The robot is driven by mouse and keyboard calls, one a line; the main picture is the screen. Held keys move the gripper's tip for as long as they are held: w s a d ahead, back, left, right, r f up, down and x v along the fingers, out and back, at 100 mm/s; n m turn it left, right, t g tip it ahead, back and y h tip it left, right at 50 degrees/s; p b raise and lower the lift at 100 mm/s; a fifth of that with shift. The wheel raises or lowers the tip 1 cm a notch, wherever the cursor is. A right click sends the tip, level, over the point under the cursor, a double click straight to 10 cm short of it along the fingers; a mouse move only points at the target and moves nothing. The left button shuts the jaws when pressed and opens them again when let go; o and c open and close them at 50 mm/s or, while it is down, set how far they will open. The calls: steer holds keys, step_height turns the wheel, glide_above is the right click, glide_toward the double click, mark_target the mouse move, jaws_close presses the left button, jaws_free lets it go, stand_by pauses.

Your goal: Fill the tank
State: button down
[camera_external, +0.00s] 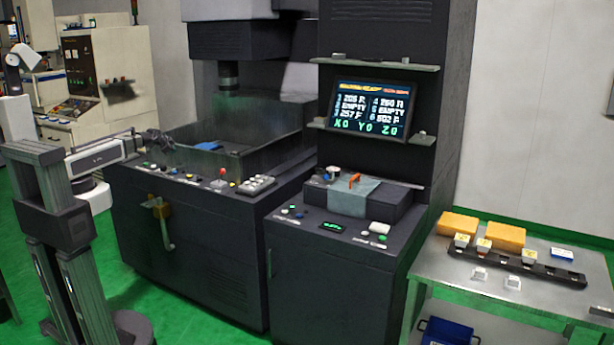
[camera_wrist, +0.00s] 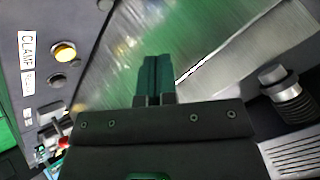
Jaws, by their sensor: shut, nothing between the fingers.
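The tank (camera_external: 255,133) of the dark machine stands at the centre of the external view, with see-through walls and a blue item (camera_external: 235,147) inside. No liquid level can be made out. My gripper (camera_external: 163,140) is at the tank's left front corner, above the panel edge. In the wrist view my gripper (camera_wrist: 156,62) has its two dark fingers together, with nothing between them. A greenish, streaked metal surface lies behind them; whether they touch it cannot be told. The front panel carries buttons and a red-topped lever (camera_external: 223,174).
In the wrist view a lit yellow button (camera_wrist: 64,51) sits by a label reading CLAMP (camera_wrist: 27,52). A ribbed metal cylinder (camera_wrist: 287,95) is at right. A screen (camera_external: 371,109) hangs above the control cabinet. A table (camera_external: 450,280) with orange blocks stands at right. A yellow-mounted handle (camera_external: 160,209) juts from the machine front.

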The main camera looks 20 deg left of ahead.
mark_target(175, 172)
step_height(175, 172, down, 9)
steer(key=b, duration=0.9)
stand_by(1.7)
steer(key=shift+f+b, duration=0.35)
steer(key=shift+f+b, duration=0.45)
stand_by(0.5)
steer(key=shift+r+p, duration=0.9)
